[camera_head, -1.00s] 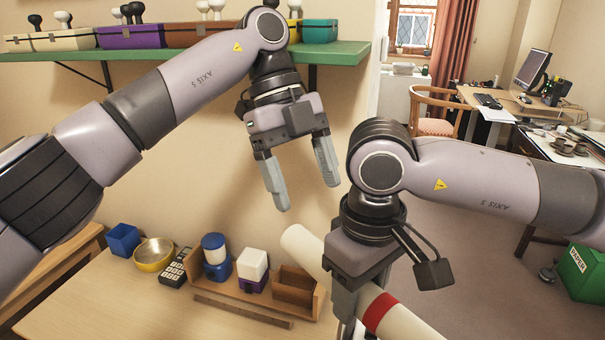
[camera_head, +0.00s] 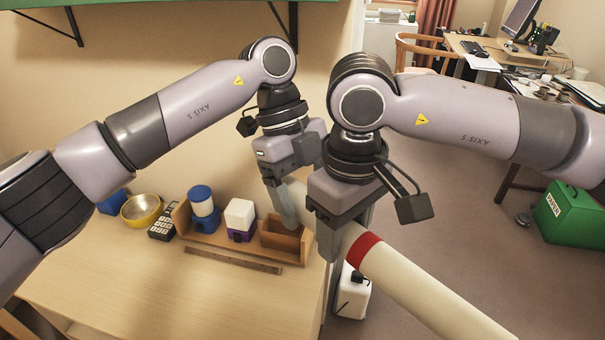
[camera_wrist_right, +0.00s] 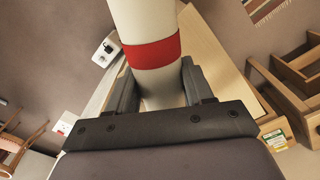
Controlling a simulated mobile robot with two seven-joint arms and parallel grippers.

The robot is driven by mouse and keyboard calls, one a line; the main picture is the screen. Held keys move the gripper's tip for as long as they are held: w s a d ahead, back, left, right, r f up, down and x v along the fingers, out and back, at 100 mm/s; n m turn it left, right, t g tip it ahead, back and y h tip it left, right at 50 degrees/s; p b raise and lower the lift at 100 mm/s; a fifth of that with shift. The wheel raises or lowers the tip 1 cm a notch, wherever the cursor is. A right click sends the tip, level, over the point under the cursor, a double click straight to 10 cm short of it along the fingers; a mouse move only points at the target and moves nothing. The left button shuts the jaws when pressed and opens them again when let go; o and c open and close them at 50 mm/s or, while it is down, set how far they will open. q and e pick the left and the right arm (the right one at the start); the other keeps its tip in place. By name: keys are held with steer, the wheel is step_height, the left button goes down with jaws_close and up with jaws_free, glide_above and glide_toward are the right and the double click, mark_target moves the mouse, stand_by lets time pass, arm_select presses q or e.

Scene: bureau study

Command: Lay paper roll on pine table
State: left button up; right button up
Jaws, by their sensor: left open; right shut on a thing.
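The paper roll (camera_head: 420,290) is a long cream tube with a red band. My right gripper (camera_head: 335,240) is shut around it near the band. The roll slants through the air, its near end running out toward the lower right. In the right wrist view the roll (camera_wrist_right: 155,90) sits between the two fingers. My left gripper (camera_head: 298,205) is open at the roll's far part; one finger shows beside the roll and the other is hidden. Whether it touches the roll I cannot tell. The pine table (camera_head: 150,285) lies at the lower left, its right edge below the grippers.
Along the table's back stand a blue box (camera_head: 112,202), a yellow bowl (camera_head: 141,210), a calculator (camera_head: 163,228) and a wooden organizer (camera_head: 225,247) with containers. A white canister (camera_head: 351,296) stands beside the table. A green paper box (camera_head: 570,214) is at right. The table's front is bare.

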arm_select(q)
steer(key=shift+f, duration=0.1)
steer(key=c, duration=1.1)
steer(key=shift+o, duration=0.2)
steer(key=shift+d, duration=0.1)
arm_select(e)
steer(key=o, duration=0.8)
steer(key=shift+c, duration=0.2)
arm_select(q)
steer(key=shift+c, duration=0.5)
arm_select(e)
steer(key=o, duration=0.4)
